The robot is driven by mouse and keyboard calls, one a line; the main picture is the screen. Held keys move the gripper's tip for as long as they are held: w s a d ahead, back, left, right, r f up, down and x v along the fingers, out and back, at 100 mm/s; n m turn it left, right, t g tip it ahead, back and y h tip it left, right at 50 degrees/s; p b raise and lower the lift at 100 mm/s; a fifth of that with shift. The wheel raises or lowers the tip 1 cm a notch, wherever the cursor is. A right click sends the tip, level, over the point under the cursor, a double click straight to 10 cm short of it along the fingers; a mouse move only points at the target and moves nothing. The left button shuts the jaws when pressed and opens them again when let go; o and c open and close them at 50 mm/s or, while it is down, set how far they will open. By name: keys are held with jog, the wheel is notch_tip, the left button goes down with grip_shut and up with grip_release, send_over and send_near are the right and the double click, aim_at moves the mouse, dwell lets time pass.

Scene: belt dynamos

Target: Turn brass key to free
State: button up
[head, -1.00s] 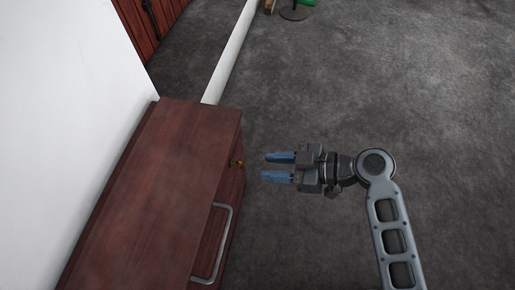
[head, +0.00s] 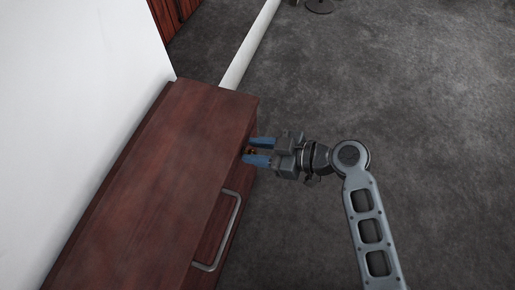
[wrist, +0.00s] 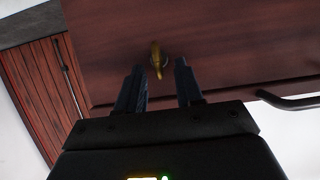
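The brass key (wrist: 157,58) sticks out of the dark red-brown wooden front of the cabinet (head: 185,150). In the head view only a small bit of the key (head: 251,150) shows between my blue fingers. My gripper (head: 260,150) is at the cabinet's front face, its fingers apart on either side of the key. In the wrist view my gripper (wrist: 160,75) is open, and the key stands in line with the gap between the fingertips, with space on both sides. The fingers do not appear to press on it.
A metal bar handle (head: 220,232) is on the cabinet front, nearer than the key; it also shows at the right in the wrist view (wrist: 290,101). A white wall (head: 75,110) stands behind the cabinet. The grey floor (head: 430,120) to the right is clear.

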jog(key=shift+c, duration=0.4)
grip_shut()
jog(key=m+g, duration=0.1)
jog(key=m+y+p, duration=0.1)
jog(key=m, duration=0.1)
jog(key=w+m+g, duration=0.1)
jog(key=shift+d+f+g, duration=0.1)
jog(key=shift+d+g, duration=0.15)
jog(key=shift+g, duration=0.05)
jog(key=m, duration=0.1)
jog(key=m+g+y, duration=0.1)
jog(key=m, duration=0.1)
jog(key=f+m+g+y, duration=0.1)
jog(key=shift+w+d, duration=0.15)
jog(key=shift+w, duration=0.25)
jog(key=m+y, duration=0.1)
jog(key=m, duration=0.1)
jog(key=f+m+y, duration=0.1)
jog(key=m, duration=0.2)
jog(key=shift+w+g, duration=0.1)
jog(key=shift+g, duration=0.2)
jog(key=shift+m, duration=0.4)
